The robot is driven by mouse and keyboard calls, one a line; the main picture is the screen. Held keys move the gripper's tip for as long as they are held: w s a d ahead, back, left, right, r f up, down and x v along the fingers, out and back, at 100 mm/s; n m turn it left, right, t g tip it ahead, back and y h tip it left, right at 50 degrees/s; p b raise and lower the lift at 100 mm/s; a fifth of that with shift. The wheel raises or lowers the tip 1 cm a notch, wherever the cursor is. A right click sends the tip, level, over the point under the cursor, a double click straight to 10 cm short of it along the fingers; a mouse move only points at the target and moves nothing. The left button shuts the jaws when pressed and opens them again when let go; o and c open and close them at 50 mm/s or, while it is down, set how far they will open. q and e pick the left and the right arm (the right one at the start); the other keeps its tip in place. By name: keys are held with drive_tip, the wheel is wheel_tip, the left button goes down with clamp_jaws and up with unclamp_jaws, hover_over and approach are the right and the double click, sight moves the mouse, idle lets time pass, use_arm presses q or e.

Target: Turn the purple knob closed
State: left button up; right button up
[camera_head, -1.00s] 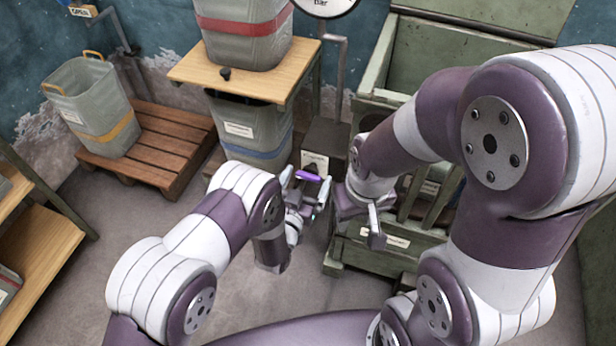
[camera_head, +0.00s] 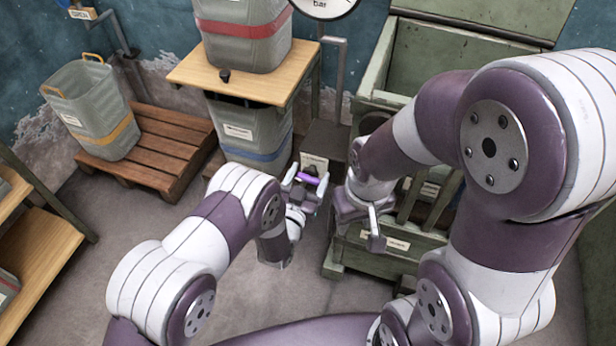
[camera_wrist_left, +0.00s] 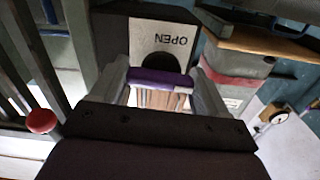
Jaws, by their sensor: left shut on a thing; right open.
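The purple knob (camera_head: 307,179) is a bar-shaped handle in front of a dark box. In the left wrist view the knob (camera_wrist_left: 160,77) lies crosswise between the fingers, before a white plate (camera_wrist_left: 163,38) lettered OPEN, which appears upside down. My left gripper (camera_head: 306,184) is shut on the knob; its fingers (camera_wrist_left: 160,80) stand at both ends of the bar. My right gripper (camera_head: 374,222) is open and empty, to the right of the knob, in front of the green crate. Part of the plate is hidden behind the knob.
A dark box (camera_head: 325,137) carries the plate. A wooden table (camera_head: 190,70) with a grey bin (camera_head: 243,45) stands behind, another bin (camera_head: 240,130) beneath it. A green crate (camera_head: 385,250) is close on the right. The floor (camera_head: 130,225) at left is clear.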

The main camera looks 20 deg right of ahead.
use_arm(q)
drive_tip(key=m, duration=0.8)
drive_tip(key=shift+d+f+m+b, duration=0.1)
drive_tip(key=shift+m+b, duration=0.2)
drive_tip(key=shift+b, duration=0.1)
drive_tip(key=m, duration=0.4)
drive_tip(key=shift+s+f, duration=0.1)
drive_tip(key=shift+m, duration=2.3)
drive_tip(key=shift+f, duration=0.1)
drive_tip(key=o, duration=1)
drive_tip(key=shift+c, duration=0.2)
drive_tip(key=shift+s, duration=0.1)
drive_tip(key=p+v, duration=0.1)
drive_tip(key=v, duration=1.1)
drive_tip(key=shift+s+p, duration=0.2)
drive_tip(key=shift+p, duration=0.15)
